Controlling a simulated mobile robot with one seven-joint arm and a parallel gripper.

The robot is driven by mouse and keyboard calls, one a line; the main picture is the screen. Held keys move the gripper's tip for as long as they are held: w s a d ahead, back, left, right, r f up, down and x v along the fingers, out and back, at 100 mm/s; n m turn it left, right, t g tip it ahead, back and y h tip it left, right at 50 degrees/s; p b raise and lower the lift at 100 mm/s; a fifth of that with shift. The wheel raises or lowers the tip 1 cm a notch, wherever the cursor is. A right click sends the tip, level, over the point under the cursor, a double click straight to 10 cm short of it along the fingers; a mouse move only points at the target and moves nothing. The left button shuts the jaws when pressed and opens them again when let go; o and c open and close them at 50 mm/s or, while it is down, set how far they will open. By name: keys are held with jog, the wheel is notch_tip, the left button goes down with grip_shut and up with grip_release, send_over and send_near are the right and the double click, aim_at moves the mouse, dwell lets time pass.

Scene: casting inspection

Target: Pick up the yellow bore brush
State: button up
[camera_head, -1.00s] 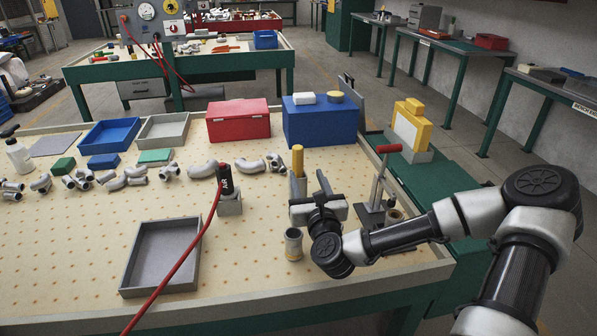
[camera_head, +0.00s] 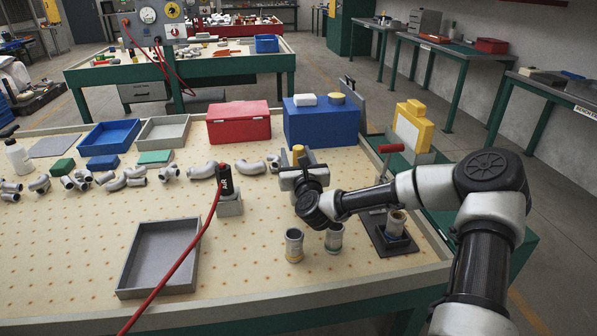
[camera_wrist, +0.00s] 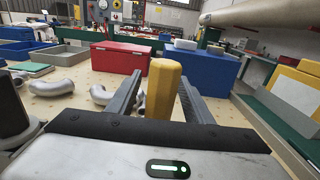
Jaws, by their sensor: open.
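The yellow bore brush (camera_wrist: 161,90) shows in the wrist view as an upright yellow handle between my two fingers. Its lower part is hidden behind my gripper's body. In the head view only the top of the yellow handle (camera_head: 298,151) shows above my gripper. My gripper (camera_wrist: 162,76) is open, with one finger on each side of the handle and a visible gap on each side. In the head view my gripper (camera_head: 297,160) points toward the back of the table.
A black and grey block with a red hose (camera_head: 230,205) stands left of my gripper. A red-handled clamp (camera_head: 388,160) is to the right. A blue box (camera_head: 318,125) and a red box (camera_head: 238,122) stand behind. Metal cups (camera_head: 294,247) stand in front.

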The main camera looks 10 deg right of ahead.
jog(key=c, duration=1.1)
jog(key=shift+r, duration=0.1)
notch_tip(320, 180, up, 18)
jog(key=p, duration=0.4)
jog(key=o, duration=0.4)
grip_shut()
